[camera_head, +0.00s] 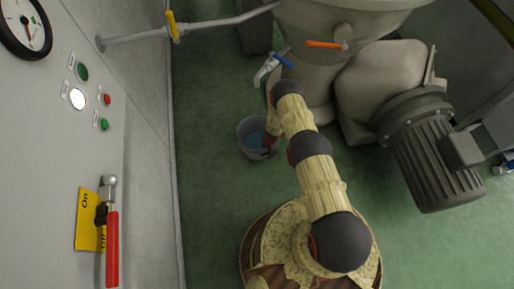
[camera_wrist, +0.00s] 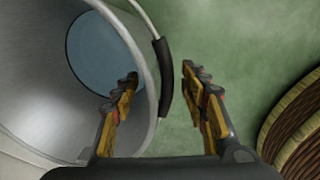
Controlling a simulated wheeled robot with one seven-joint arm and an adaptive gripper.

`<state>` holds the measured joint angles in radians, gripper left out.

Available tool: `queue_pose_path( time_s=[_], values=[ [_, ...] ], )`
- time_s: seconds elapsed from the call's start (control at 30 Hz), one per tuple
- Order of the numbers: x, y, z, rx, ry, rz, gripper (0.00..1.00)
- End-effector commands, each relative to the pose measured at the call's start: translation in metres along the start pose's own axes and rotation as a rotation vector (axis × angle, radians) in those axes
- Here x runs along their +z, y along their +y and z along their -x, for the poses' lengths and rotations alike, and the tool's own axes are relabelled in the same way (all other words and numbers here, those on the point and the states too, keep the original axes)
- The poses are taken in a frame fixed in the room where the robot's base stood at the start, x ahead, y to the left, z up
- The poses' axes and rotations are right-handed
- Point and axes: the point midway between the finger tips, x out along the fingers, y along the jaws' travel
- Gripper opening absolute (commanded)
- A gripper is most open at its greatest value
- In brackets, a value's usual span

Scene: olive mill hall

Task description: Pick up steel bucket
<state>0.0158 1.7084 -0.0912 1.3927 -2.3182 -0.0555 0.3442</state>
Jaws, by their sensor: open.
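The steel bucket (camera_head: 250,134) stands on the green floor in the head view, below a tap. It also fills the left of the wrist view (camera_wrist: 40,95), with a bluish round area inside it. Its wire handle has a black grip (camera_wrist: 163,78) that shows between my fingers. My gripper (camera_wrist: 160,92) is open, with one finger over the inside of the bucket's rim and the other outside it. In the head view my gripper (camera_head: 268,145) is at the bucket's right side and partly covers it. I cannot tell whether the fingers touch the bucket.
A tap with a blue lever (camera_head: 283,60) hangs from a large steel vessel (camera_head: 345,20) above the bucket. A motor (camera_head: 430,150) stands at the right. A control panel (camera_head: 60,150) with a red lever is at the left. Green floor lies clear left of the bucket.

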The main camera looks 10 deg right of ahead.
Motion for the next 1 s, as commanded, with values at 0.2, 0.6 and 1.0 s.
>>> queue_pose_path(
  time_s=[0.2,0.6,1.0],
  values=[
    [0.0003,0.0008,-0.004,0.001,0.0,0.0,0.44],
    [0.0003,0.0007,-0.0037,0.001,0.0,0.0,0.28],
    [0.0005,0.0017,-0.0035,0.002,-0.001,0.0,0.05]
  ],
)
